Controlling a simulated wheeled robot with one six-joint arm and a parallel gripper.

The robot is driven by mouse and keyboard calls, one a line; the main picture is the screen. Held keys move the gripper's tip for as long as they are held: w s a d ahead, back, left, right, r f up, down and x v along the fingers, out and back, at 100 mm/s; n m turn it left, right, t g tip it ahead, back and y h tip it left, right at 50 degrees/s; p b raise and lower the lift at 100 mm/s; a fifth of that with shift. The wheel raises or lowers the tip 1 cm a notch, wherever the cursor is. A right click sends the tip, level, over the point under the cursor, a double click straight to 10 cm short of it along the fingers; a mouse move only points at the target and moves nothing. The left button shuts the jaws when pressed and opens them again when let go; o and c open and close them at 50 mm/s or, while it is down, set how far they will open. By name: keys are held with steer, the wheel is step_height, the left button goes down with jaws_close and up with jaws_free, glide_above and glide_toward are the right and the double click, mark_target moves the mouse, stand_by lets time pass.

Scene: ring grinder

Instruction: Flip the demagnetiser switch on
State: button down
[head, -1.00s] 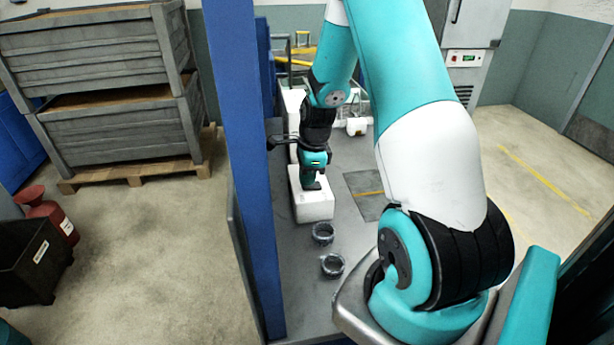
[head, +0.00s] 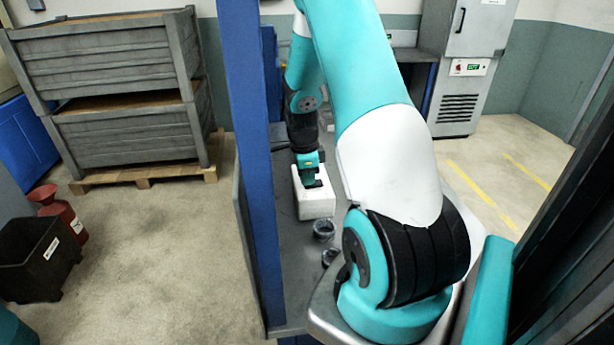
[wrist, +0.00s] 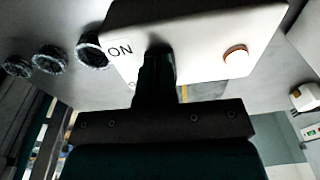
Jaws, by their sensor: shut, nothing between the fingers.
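The demagnetiser is a white box (head: 318,206) on the grey bench, and it fills the upper part of the wrist view (wrist: 204,22). Its face carries an "ON" label (wrist: 120,50) and a round orange-lit button or lamp (wrist: 236,57). My gripper (head: 313,183) is at the top of the box. In the wrist view its closed dark fingers (wrist: 157,58) reach onto the face just right of the "ON" label, with nothing held. The switch itself is not visible; the fingers may hide it. I cannot tell whether they touch it.
Dark metal rings (head: 323,229) lie on the bench in front of the box; several show in the wrist view (wrist: 50,58). A blue post (head: 258,170) stands close left of the arm. A grey cabinet (head: 468,70) stands at the back right.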

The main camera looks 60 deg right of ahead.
steer(key=shift+s+a+f, duration=0.15)
steer(key=shift+s+f, duration=0.15)
steer(key=shift+f, duration=0.2)
steer(key=shift+s+d+r, duration=0.1)
steer(key=shift+s+d, duration=0.3)
steer(key=shift+d, duration=0.05)
steer(key=shift+r, duration=0.1)
steer(key=shift+r+p, duration=0.4)
steer(key=shift+p, duration=0.2)
step_height(320, 180, up, 14)
steer(key=w+a, duration=0.1)
steer(key=shift+w, duration=0.4)
steer(key=shift+a+f, duration=0.1)
steer(key=shift+f, duration=0.05)
